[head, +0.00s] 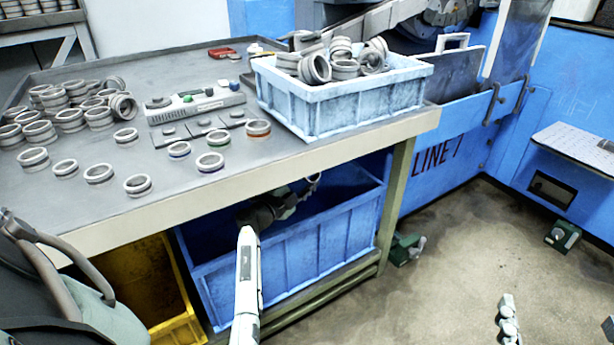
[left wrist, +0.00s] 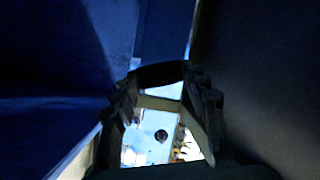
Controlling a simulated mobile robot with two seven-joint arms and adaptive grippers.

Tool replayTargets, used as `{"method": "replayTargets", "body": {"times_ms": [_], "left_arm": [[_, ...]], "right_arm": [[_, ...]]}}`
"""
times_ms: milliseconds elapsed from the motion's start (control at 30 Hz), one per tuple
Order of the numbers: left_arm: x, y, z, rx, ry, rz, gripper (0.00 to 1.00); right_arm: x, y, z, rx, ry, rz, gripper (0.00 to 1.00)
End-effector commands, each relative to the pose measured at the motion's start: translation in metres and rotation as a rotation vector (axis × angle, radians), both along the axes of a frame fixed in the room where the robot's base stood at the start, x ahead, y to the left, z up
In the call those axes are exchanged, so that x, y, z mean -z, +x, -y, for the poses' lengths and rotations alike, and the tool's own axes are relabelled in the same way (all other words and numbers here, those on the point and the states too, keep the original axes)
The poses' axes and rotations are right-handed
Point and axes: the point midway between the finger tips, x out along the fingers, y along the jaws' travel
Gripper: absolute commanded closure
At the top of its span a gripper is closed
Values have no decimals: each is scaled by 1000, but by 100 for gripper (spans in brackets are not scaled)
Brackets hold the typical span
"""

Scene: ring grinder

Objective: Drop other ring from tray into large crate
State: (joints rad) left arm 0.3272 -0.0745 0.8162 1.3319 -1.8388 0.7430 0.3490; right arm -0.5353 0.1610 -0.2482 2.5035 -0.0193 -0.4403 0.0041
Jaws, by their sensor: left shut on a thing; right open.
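My left gripper (head: 300,193) reaches under the table into the large blue crate (head: 285,265). It is shut on a ring (head: 314,182), partly hidden in shadow. In the left wrist view, a dark ring edge (left wrist: 160,73) spans the fingertips, between dark blue walls. My right gripper (head: 508,320) is open and empty at the lower right, over the floor, partly cut off by the frame. On the table stand a purple-banded ring (head: 179,149), a green-banded ring (head: 210,162) and an orange-banded ring (head: 258,129). Most of the large crate's inside is hidden.
A light blue crate (head: 345,118) full of rings stands on the grey table (head: 60,205). Many plain rings (head: 70,118) lie at left, near a control box (head: 195,103). A yellow crate (head: 180,330) is beside the large crate. Floor at right is mostly clear.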

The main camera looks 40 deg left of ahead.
Motion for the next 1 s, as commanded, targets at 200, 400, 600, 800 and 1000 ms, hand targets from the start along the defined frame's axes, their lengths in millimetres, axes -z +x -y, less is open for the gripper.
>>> {"method": "replayTargets", "body": {"times_ms": [200,400,600,800,1000], "left_arm": [[-1,0,0,0,-7,-2,88],[-1,0,0,0,-14,-5,88],[-1,0,0,0,-20,-8,88],[-1,0,0,0,-27,-11,88],[-1,0,0,0,-34,-14,88]], "right_arm": [[15,-2,4,7,-24,-65,0],[27,-3,11,21,-48,-116,0],[36,-4,18,34,-70,-161,0],[45,-5,22,42,-91,-210,0],[55,-7,31,57,-113,-257,0]]}}
